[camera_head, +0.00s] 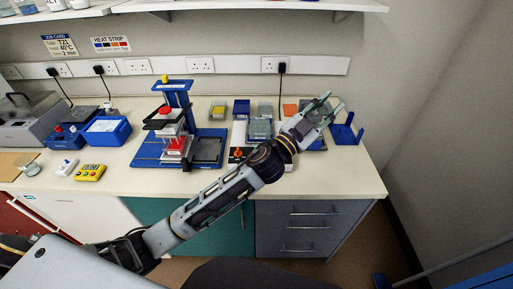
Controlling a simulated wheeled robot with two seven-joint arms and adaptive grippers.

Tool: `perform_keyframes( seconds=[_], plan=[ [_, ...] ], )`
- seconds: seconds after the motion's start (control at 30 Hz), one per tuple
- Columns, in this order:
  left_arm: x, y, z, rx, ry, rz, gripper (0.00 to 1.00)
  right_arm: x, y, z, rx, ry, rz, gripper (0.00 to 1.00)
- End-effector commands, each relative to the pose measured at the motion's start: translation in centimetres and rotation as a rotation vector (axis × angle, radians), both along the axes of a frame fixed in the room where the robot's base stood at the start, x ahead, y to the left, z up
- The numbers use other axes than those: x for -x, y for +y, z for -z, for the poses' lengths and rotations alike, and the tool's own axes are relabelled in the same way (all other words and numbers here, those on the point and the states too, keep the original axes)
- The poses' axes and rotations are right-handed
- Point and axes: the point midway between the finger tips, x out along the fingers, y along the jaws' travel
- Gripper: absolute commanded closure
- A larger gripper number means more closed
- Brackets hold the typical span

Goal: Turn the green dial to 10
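I cannot make out a green dial in the head view. A small dark unit (238,155) with an orange-red knob on top stands near the front of the bench, just left of my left forearm. My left arm reaches from the lower left across the bench front. My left gripper (334,100) is over the right part of the bench, with its two fingers apart and nothing seen between them. The arm and gripper hide part of the bench and of the items beneath. My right gripper is not in view.
A blue stand (176,95) with a red-and-white piece stands mid-bench. Blue bins (108,131), a yellow timer (89,173) and a grey machine (30,120) are at left. A blue holder (345,133) is at the right end. The front bench strip (150,183) is clear.

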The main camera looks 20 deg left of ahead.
Motion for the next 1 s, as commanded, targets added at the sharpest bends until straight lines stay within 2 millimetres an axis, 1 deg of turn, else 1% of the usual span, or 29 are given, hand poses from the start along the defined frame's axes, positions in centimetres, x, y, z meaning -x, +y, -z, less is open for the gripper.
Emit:
perform_keyframes(
  seconds=[0.03, 0.1, 0.2, 0.3, 0.43, 0.57, 0.7, 0.83, 1.0],
  plan=[
    [0.3, -1.0, -0.7, -0.019, -0.041, 0.038, 0.71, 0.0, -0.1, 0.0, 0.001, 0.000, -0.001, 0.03],
    [0.9, -2.5, -1.5, -0.045, -0.092, 0.095, 0.71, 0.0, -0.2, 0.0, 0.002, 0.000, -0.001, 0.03],
    [1.9, -4.4, -2.2, -0.086, -0.158, 0.178, 0.71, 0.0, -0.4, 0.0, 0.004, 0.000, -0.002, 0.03],
    [3.0, -6.2, -2.6, -0.135, -0.217, 0.262, 0.71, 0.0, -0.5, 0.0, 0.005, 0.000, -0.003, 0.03],
    [4.3, -8.2, -2.5, -0.211, -0.284, 0.369, 0.71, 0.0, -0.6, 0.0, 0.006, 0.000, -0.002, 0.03],
    [5.6, -9.9, -1.8, -0.297, -0.336, 0.478, 0.71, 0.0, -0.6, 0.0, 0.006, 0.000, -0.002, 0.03],
    [6.6, -11.1, -0.5, -0.405, -0.376, 0.589, 0.71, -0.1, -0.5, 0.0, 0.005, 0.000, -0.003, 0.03],
    [7.4, -11.7, 1.2, -0.516, -0.398, 0.687, 0.71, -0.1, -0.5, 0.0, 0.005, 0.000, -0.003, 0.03],
    [7.8, -11.7, 3.8, -0.676, -0.402, 0.803, 0.71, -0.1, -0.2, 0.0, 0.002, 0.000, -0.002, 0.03]
  ],
)
